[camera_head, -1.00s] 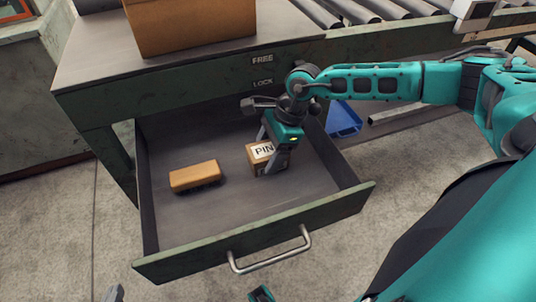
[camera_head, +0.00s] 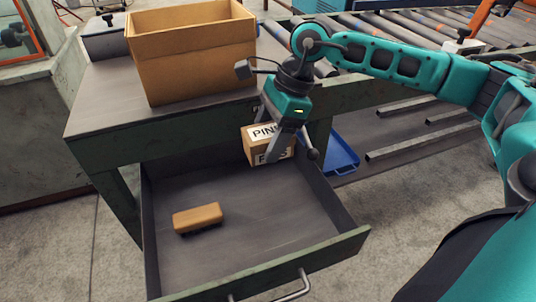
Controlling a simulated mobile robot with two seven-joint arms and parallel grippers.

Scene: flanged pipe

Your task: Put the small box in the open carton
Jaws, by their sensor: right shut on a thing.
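The small box (camera_head: 257,150), brown with a white "PINS" label, is between the fingers of my right gripper (camera_head: 272,135). My right gripper is shut on it and holds it above the back right part of the open drawer. The open carton (camera_head: 190,75), plain brown cardboard with its top open, stands on the workbench at the upper left of the box. My left gripper is not in view.
The drawer (camera_head: 262,262) is pulled out and holds a wooden brush (camera_head: 198,217). The bench top (camera_head: 100,105) is bare in front of the carton. A blue tray (camera_head: 341,155) lies right of the drawer. A roller conveyor (camera_head: 400,35) runs behind.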

